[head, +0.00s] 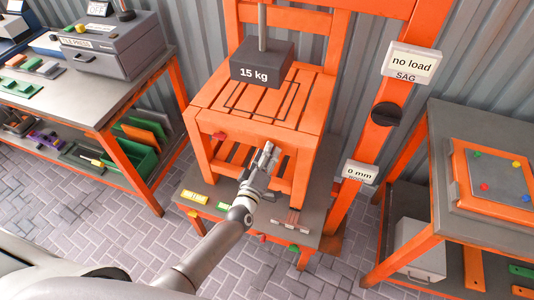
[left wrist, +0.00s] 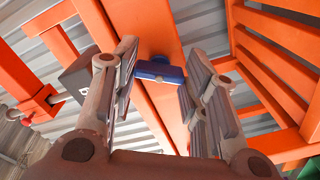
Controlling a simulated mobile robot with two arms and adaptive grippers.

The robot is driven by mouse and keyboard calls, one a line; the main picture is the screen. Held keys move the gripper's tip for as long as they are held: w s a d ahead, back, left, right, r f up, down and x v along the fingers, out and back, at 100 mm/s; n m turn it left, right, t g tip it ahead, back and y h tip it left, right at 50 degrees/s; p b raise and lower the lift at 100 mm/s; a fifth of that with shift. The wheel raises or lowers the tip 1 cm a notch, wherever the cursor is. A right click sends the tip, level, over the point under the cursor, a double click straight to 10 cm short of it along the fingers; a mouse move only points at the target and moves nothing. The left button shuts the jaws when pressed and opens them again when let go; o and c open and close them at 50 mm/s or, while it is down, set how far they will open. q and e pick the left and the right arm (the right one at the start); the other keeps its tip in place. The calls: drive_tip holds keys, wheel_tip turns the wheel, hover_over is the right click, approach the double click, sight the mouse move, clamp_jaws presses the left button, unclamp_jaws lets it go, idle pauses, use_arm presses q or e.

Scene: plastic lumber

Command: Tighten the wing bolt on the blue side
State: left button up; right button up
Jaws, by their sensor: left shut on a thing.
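The blue wing bolt (left wrist: 160,71) sits on an orange frame member and shows between the two fingers of my left gripper (left wrist: 158,80) in the left wrist view. My left gripper (head: 268,155) is shut on the blue wing bolt, at the front right of the orange slatted chair (head: 256,121) in the head view. The bolt itself is hidden there behind the gripper. A red wing bolt (head: 219,135) shows on the chair's front left; a red part also shows at left in the left wrist view (left wrist: 41,101). My right gripper is not in view.
A dark 15 kg weight (head: 262,66) hangs on a rod above the seat. Signs read "no load" (head: 413,62) and "0 mm" (head: 359,172). Benches stand left (head: 95,105) and right (head: 440,130). Small coloured parts (head: 293,219) lie on the stand's front edge. Paved floor is clear at lower left.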

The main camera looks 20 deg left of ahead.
use_arm(q)
drive_tip(key=m+p, duration=0.1)
drive_tip(key=m, duration=0.4)
drive_tip(key=shift+f+m, duration=0.15)
drive_tip(key=shift+m, duration=0.15)
drive_tip(key=m, duration=0.3)
drive_tip(key=shift+a+m, duration=0.1)
drive_tip(key=shift+m, duration=0.3)
drive_tip(key=shift+c, duration=0.2)
idle(0.5)
drive_tip(key=o, duration=1)
drive_tip(key=shift+o, duration=0.2)
